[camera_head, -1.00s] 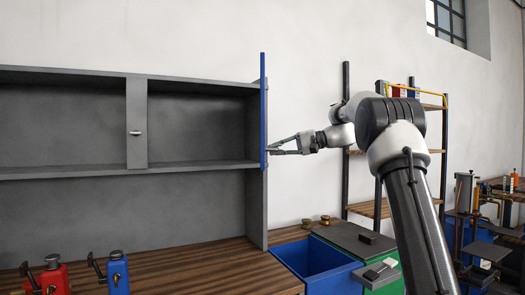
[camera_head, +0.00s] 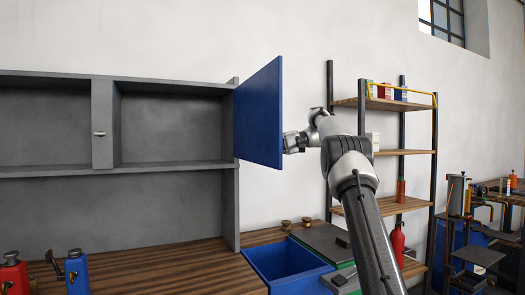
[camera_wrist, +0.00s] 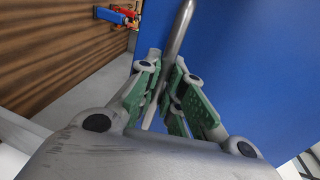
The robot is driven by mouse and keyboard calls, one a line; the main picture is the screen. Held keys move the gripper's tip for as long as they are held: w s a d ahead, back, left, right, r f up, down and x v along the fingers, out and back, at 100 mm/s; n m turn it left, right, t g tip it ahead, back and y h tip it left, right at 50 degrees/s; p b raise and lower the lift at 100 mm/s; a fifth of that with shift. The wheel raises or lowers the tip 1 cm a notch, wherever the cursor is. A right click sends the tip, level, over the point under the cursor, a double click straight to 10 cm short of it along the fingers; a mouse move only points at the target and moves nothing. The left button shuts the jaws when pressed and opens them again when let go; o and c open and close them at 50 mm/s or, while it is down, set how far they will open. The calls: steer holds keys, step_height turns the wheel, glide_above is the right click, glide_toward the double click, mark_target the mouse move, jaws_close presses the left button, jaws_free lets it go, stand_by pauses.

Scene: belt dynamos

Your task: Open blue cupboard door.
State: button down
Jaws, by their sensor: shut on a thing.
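The blue cupboard door (camera_head: 259,115) stands open at the right end of the grey cupboard (camera_head: 165,168), swung out past edge-on, with its inner face toward the head camera. The compartment beside it is open and looks empty. In the wrist view the blue door (camera_wrist: 245,70) fills the upper right, with a grey bar handle (camera_wrist: 180,30) on it. My gripper (camera_wrist: 163,85), with green finger pads, is shut on this handle. In the head view the fingers are hidden behind the door; only my wrist shows at its right edge.
Below is a wooden worktop (camera_head: 150,270) with red (camera_head: 14,272) and blue (camera_head: 76,270) tools at the left. An open blue bin (camera_head: 285,262) stands beside it. A shelf rack (camera_head: 395,152) stands behind my arm, with a red extinguisher (camera_head: 397,243) near it.

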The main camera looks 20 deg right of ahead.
steer(key=shift+f, duration=0.1)
steer(key=c, duration=1.5)
jaws_free()
steer(key=shift+w, duration=0.15)
steer(key=shift+c, duration=0.2)
steer(key=shift+d, duration=0.1)
